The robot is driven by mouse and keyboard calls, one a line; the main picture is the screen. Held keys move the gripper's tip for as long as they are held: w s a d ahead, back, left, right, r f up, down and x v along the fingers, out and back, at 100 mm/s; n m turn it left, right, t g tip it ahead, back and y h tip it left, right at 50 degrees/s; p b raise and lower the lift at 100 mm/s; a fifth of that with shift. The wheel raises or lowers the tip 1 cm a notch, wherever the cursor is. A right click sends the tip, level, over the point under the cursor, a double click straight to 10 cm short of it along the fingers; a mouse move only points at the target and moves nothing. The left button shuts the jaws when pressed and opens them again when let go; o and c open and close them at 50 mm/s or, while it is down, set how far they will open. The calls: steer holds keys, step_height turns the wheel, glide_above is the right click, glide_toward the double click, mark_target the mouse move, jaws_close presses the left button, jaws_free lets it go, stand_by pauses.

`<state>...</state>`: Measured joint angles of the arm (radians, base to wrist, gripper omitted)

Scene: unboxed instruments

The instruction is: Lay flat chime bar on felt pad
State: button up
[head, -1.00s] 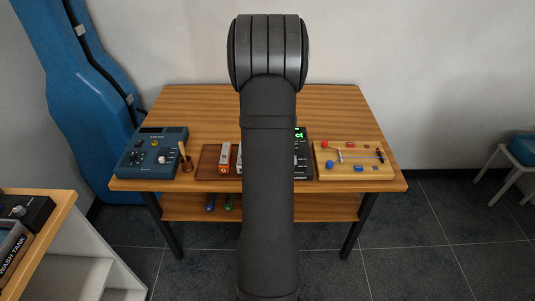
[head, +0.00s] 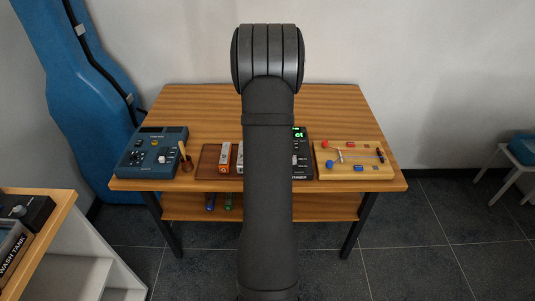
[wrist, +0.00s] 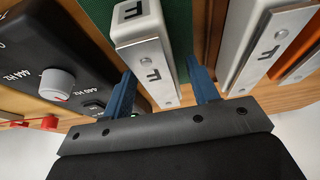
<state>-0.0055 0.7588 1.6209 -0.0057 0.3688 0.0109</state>
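In the wrist view my gripper (wrist: 160,68) is open, with two blue fingers spread. A chime bar (wrist: 148,55), a white block with a silver plate and F marks, lies between the fingers. The left finger is close to the bar's left edge; I cannot tell if they touch. A gap shows between the bar and the right finger. A green felt pad (wrist: 179,35) shows beside and behind this bar; whether the bar rests flat on it is unclear. In the head view my arm hides the gripper, this bar and the pad.
A second F-marked bar (wrist: 272,45) is at right in the wrist view. A black tuner (wrist: 50,65) is close on the left, also in the head view (head: 302,160). A wooden tray (head: 208,160), blue device (head: 150,152) and yellow board (head: 352,172) share the table (head: 200,105), clear at the back.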

steer(key=shift+r, duration=0.1)
steer(key=v, duration=1.2)
steer(key=x, duration=1.2)
steer(key=shift+r, duration=0.15)
stand_by(0.4)
